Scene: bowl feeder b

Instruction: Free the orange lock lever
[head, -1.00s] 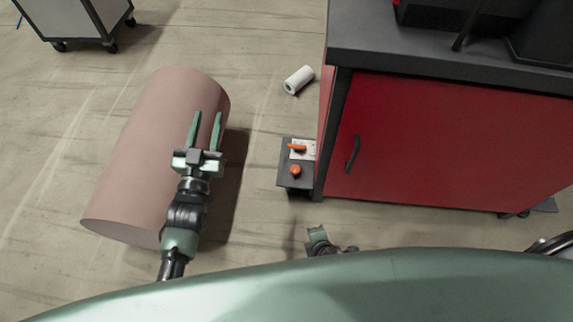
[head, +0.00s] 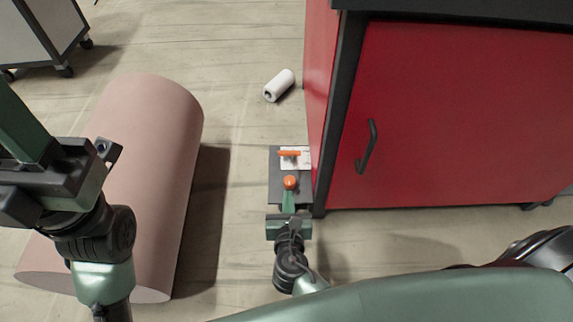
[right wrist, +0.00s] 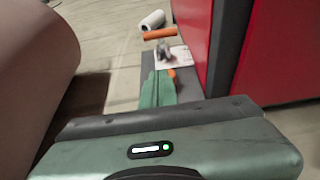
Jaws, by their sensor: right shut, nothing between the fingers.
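The orange lock lever (head: 289,153) lies crosswise on a white plate at the left side of the red cabinet. In the right wrist view the lever (right wrist: 153,34) stands out ahead of my fingers on a grey mount. An orange round knob (head: 290,182) sits nearer than the lever, and a bit of it (right wrist: 171,73) shows beside my fingertips. My right gripper (head: 288,195) is shut and empty, its tips at the knob; I cannot tell if they touch. My left gripper (head: 25,135) is large at the left edge, its fingertips out of frame.
The dark bracket (head: 275,165) juts from the red cabinet (head: 450,120). A big pinkish cylinder (head: 150,150) lies on the left. A white roll (head: 279,85) lies on the floor behind the bracket. Bare floor lies between cylinder and bracket.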

